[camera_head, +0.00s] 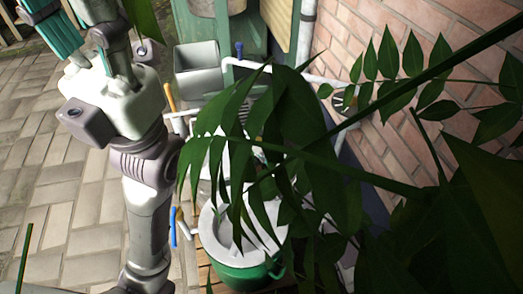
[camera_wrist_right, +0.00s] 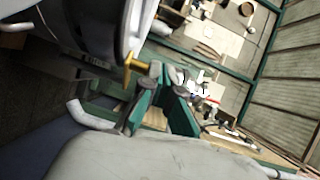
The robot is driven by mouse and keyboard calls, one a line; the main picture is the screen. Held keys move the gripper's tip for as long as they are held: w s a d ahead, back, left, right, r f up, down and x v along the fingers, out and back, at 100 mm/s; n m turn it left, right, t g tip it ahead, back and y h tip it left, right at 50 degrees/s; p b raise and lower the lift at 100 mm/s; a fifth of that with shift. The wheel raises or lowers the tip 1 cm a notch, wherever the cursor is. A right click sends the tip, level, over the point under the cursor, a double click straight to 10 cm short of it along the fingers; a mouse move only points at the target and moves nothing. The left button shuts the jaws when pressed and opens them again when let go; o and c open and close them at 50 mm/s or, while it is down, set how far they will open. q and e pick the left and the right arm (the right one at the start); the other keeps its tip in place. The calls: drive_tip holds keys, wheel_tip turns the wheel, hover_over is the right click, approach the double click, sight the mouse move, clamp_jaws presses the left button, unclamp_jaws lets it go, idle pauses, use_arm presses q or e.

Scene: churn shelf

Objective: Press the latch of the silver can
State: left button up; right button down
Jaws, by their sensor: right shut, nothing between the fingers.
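In the wrist view the right gripper (camera_wrist_right: 160,80) shows green fingers close together, shut and empty. A large rounded silver-grey body with a pale rim (camera_wrist_right: 95,28) fills the wrist view's upper left; I cannot tell for sure that it is the silver can. In the head view I cannot pick out the silver can; leaves cover much of the middle.
Leafy branches (camera_head: 300,100) hang across the middle and right of the head view. Behind them stand a green tub with a grey top (camera_head: 262,270) and a grey open box (camera_head: 197,80). A brick wall (camera_head: 450,30) bounds the right. Paving (camera_head: 65,190) at left is clear.

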idle(0.4)
wheel_tip(320, 180, up, 10)
idle(0.5)
